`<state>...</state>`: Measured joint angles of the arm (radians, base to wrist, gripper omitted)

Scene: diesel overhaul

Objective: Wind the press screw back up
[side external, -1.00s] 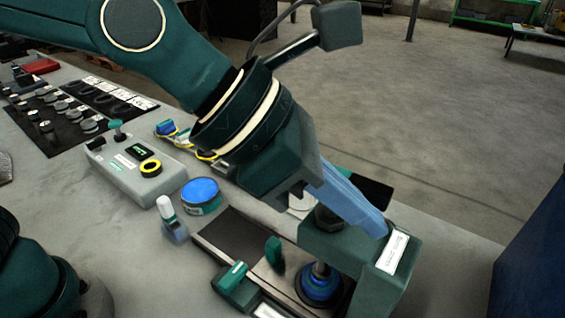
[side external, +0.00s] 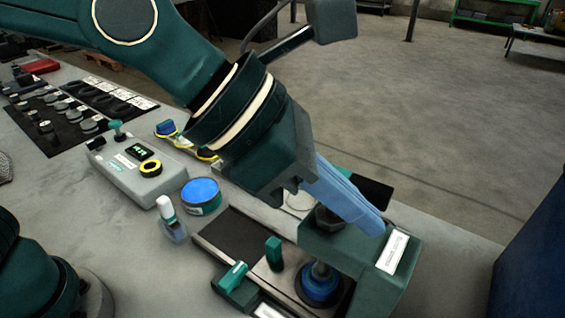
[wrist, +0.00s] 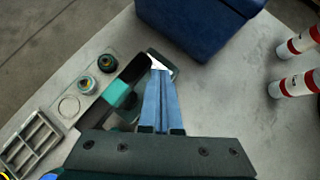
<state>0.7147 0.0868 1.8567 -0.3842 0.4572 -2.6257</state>
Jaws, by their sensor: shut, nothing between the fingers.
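The green press (side external: 395,285) stands at the bench's right front, with a white label on its top. The dark head of its screw (side external: 326,218) shows at the top, partly beside my fingers. The screw's lower end (side external: 320,270) reaches down to a blue round part (side external: 318,292) under the frame. My gripper (side external: 376,228) is shut and empty, its blue fingers slanting down across the press top next to the screw head. Whether they touch it cannot be told. In the wrist view my shut fingers (wrist: 160,80) cover most of the press top (wrist: 172,62).
A blue-topped round tin (side external: 201,192), a small white-capped bottle (side external: 168,215) and a grey control box (side external: 135,172) with a display stand left of the press. A dark blue cabinet (side external: 535,250) is at the right. Red-and-white cylinders (wrist: 295,85) stand beyond in the wrist view.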

